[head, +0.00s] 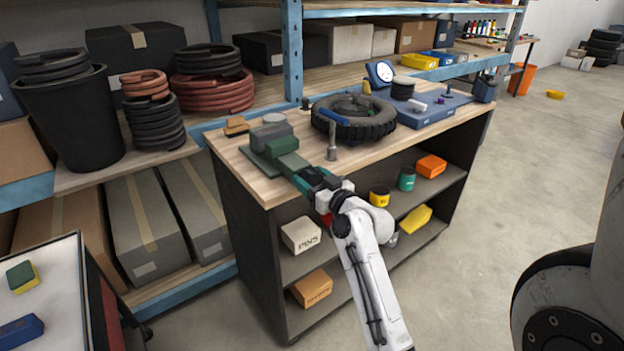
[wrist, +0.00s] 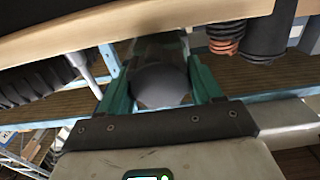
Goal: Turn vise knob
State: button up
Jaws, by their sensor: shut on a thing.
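The vise (head: 284,150), green with a grey back part, stands on the near left corner of the wooden workbench top. My gripper (head: 307,180) is at its front end, just by the bench edge. In the wrist view, the teal fingers (wrist: 160,68) stand on either side of a rounded grey vise knob (wrist: 160,88), and the gripper is shut on it. In the head view the knob is hidden by my gripper. The rest of the vise is hardly readable in the wrist view.
A tire (head: 354,118) and an upright metal post (head: 332,140) stand on the workbench (head: 236,170) beside the vise. Boxes and cans sit on the shelves below my gripper. A rack with boxes, hoses and a black bin (head: 68,120) is behind and left. The floor at right is mostly clear.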

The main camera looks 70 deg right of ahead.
jog(key=shift+c, duration=0.5)
jog(key=shift+m, duration=0.3)
jog(key=m+p, duration=0.1)
jog(key=m, duration=0.1)
jog(key=shift+m, duration=0.4)
jog(key=shift+s+d+m+p, duration=0.1)
jog(key=shift+m+p, duration=0.65)
jog(key=shift+m, duration=1.25)
jog(key=shift+f, duration=0.1)
jog(key=o, duration=1)
jog(key=shift+o, duration=0.2)
jog(key=b+v, duration=0.2)
jog(key=v, duration=0.8)
jog(key=shift+s, duration=0.35)
